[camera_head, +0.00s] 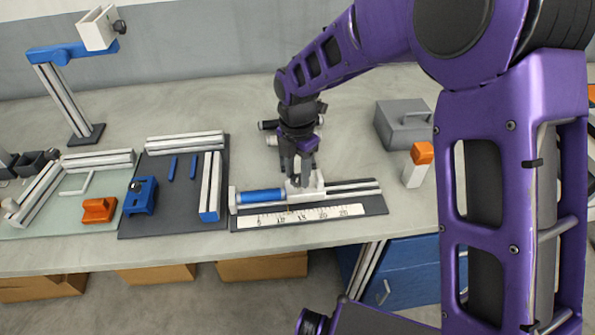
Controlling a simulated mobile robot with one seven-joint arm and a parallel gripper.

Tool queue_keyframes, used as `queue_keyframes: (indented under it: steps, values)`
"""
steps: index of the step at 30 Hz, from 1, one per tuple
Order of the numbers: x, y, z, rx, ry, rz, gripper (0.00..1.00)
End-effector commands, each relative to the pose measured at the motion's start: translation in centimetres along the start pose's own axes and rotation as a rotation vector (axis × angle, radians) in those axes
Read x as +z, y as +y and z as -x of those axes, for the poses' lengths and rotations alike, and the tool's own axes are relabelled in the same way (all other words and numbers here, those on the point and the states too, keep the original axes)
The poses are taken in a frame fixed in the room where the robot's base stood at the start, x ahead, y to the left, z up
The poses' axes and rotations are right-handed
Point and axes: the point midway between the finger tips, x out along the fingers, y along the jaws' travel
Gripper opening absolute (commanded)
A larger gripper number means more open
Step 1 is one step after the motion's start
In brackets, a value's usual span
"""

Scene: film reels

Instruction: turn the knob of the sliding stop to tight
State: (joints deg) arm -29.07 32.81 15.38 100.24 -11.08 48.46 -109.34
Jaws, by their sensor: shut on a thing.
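The sliding stop (317,184) is a pale block on a rail fixture with a dark base (372,208) and a white scale strip (300,214). A blue cylinder (262,196) lies on the rail to the left of the stop. My gripper (299,181) points down at the stop from above, its fingers shut on the knob. The knob itself is hidden between the fingers, so its turn position cannot be seen.
A grey box (402,125) and a white block with an orange top (417,164) stand to the right. A dark mat with rails and a blue block (141,195) lies to the left. An orange block (99,210) and a blue-armed stand (72,95) are farther left.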

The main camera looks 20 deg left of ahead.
Motion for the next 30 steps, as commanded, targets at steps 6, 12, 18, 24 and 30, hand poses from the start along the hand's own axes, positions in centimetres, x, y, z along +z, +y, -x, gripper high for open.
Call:
queue_keyframes:
  steps: [6, 12, 18, 24, 30]
  values:
    - [0.04, 0.05, 0.10, 0.002, 0.000, -0.205, 0.00]
    - [0.04, 0.06, 0.09, 0.003, 0.000, -0.395, 0.00]
    - [0.04, 0.06, 0.08, 0.003, 0.000, -0.585, 0.00]
    - [0.03, 0.06, 0.07, 0.003, -0.001, -0.774, 0.00]
    - [0.04, 0.05, 0.06, 0.002, -0.001, -0.964, 0.00]
